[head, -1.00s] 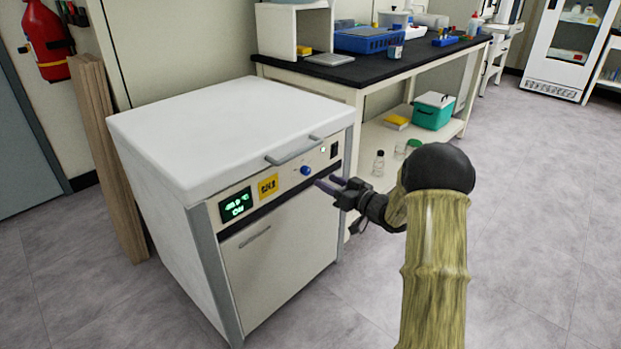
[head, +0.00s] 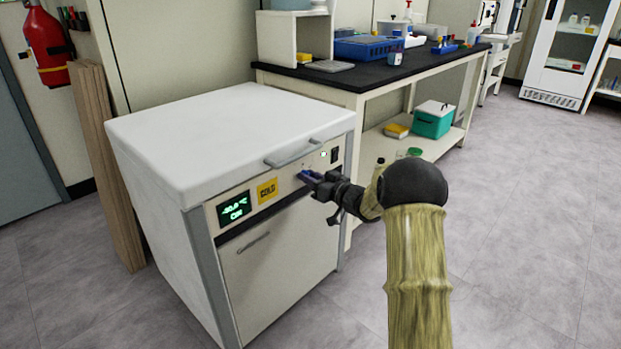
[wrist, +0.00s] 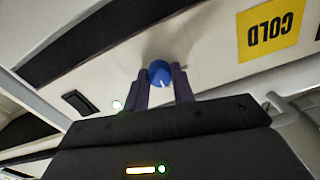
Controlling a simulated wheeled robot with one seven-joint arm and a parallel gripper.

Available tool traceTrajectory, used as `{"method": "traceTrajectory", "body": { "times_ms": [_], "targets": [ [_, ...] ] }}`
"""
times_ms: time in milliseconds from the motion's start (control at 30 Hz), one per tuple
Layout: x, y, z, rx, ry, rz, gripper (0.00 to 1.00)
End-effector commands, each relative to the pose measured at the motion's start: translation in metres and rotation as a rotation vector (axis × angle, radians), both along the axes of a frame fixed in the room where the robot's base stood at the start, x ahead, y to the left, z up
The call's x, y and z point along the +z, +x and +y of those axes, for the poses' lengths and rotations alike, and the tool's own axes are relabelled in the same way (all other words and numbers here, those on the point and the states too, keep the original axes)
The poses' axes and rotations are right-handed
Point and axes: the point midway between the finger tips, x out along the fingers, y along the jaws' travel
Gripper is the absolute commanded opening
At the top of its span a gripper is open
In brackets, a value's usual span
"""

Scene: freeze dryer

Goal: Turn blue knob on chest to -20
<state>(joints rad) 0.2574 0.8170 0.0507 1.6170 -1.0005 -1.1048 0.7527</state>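The white chest freezer (head: 230,135) stands at left centre with its lid down. Its blue knob is at the front panel and shows between my fingertips in the wrist view (wrist: 159,73), with a white pointer mark on it. My gripper (head: 308,176) is at the panel, with its fingers on either side of the knob; they also show in the wrist view (wrist: 160,80). The fingers look open, with a narrow gap beside the knob. The green display (head: 234,208) seems to read -40.0 °C and ON.
A yellow COLD label (head: 266,191) sits between display and knob. A dark switch (head: 335,155) is right of the knob, and a lid handle (head: 290,153) juts out above. A black-topped bench (head: 390,72) stands behind. The floor at right is clear.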

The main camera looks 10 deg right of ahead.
Motion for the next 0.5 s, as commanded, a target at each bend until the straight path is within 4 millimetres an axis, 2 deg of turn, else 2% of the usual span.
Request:
{"method": "traceTrajectory", "body": {
  "times_ms": [500],
  "targets": [
    [0.0002, -0.0001, -0.0009, -0.002, -0.057, -0.039, 0.02]
  ]
}}
